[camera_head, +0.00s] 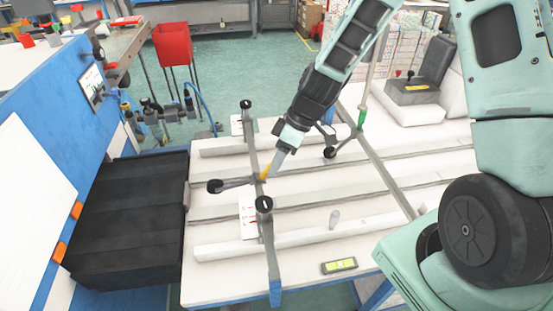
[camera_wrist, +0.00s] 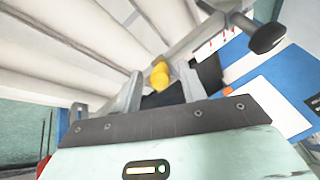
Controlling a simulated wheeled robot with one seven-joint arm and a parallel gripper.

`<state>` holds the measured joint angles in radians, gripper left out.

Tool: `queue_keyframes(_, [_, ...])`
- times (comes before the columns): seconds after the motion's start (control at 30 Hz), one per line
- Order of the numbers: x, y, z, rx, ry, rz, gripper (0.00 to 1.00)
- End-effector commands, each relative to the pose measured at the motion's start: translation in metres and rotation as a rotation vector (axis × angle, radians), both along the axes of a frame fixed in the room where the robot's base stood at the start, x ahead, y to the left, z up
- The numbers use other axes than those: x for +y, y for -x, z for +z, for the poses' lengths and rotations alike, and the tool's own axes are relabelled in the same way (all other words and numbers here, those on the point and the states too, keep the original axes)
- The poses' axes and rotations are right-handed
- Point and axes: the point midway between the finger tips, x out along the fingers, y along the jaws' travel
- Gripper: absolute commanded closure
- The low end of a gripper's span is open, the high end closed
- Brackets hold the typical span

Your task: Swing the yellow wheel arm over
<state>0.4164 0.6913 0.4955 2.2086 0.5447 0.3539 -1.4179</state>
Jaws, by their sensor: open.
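The yellow wheel arm has a yellow piece (camera_head: 264,174) at its pivot on the grey cross rail. Its black wheel (camera_head: 215,186) sticks out to the left of that rail in the head view. In the wrist view the yellow piece (camera_wrist: 160,75) shows between my fingertips, and a black wheel (camera_wrist: 268,38) is at the upper right. My gripper (camera_head: 272,165) is open, pointing down close beside the yellow piece. It also shows in the wrist view (camera_wrist: 161,85), with a finger on either side of the yellow. I cannot tell whether a finger touches it.
A second wheel arm with a green piece (camera_head: 362,118) and black wheel (camera_head: 330,152) stands to the right. Black knobs (camera_head: 264,204) top the near rail. A small device with a yellow-green screen (camera_head: 339,266) lies at the table's front.

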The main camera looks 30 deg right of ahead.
Motion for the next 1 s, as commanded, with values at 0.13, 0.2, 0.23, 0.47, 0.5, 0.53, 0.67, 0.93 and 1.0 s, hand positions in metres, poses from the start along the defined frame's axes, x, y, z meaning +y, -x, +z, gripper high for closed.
queue_keyframes(0.13, [0.003,0.0,-0.006,0.0,0.001,0.0,0.58])
queue_keyframes(0.2, [0.004,0.0,-0.007,0.0,0.001,0.0,0.58])
queue_keyframes(0.23, [0.004,0.0,-0.007,0.0,0.001,0.0,0.58])
queue_keyframes(0.47, [0.003,0.0,-0.007,0.0,0.001,0.0,0.72])
queue_keyframes(0.5, [0.003,0.0,-0.007,0.0,0.001,0.0,0.83])
queue_keyframes(0.53, [0.003,0.0,-0.007,0.0,0.001,0.0,0.92])
queue_keyframes(0.67, [0.003,0.0,-0.007,0.0,0.001,0.0,1.0])
queue_keyframes(0.93, [0.004,-0.008,-0.004,0.003,0.024,0.004,1.0])
queue_keyframes(1.0, [0.005,-0.013,-0.003,0.008,0.041,0.004,1.0])
